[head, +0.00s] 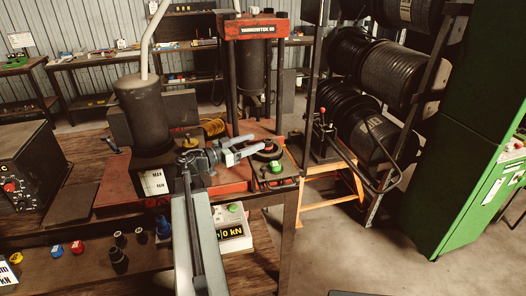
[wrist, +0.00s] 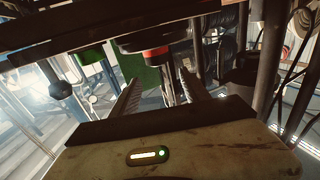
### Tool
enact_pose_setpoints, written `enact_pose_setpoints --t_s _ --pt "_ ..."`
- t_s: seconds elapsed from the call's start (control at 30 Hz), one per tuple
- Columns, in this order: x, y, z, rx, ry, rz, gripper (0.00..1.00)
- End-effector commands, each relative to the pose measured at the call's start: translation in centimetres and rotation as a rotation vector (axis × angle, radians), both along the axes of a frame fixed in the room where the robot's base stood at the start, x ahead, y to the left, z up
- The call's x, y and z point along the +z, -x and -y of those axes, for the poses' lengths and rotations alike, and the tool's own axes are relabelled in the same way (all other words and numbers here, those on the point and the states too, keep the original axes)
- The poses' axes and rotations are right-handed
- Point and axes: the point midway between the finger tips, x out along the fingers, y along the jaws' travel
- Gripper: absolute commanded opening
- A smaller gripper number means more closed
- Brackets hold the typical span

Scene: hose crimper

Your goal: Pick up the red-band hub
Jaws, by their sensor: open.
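The red-band hub (head: 268,152) is a dark round piece near the right end of the red press bed in the head view. In the wrist view, which looks upside down, the hub (wrist: 156,51) shows its red band below a dark edge, beyond the fingertips and a little off their line. My gripper (head: 260,146) reaches in from the left, its two grey fingers apart and pointing at the hub. The gripper (wrist: 158,76) is open and empty in the wrist view. I cannot tell whether a finger touches the hub.
A green-topped piece (head: 276,167) stands just in front of the hub. The red press frame (head: 252,28) rises behind, with a dark cylinder (head: 142,110) to the left. A lever (head: 323,125) stands to the right. Several small coloured pieces lie on the lower bench (head: 60,270).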

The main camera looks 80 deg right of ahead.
Motion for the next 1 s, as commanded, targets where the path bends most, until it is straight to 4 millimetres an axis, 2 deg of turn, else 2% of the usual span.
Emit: enact_pose_setpoints --t_s 0.1,0.33,0.6,0.8,1.0 --pt "0.0 0.8 1.0 0.004 0.0 0.0 0.54" --pt "-0.2 1.5 1.7 0.008 0.0 0.0 0.54" --pt "-0.5 4.6 4.5 0.01 0.0 0.0 0.54" --pt "-0.5 4.7 4.5 0.012 0.0 0.0 0.54" --pt "-0.5 4.7 4.5 0.012 0.0 0.0 0.0"
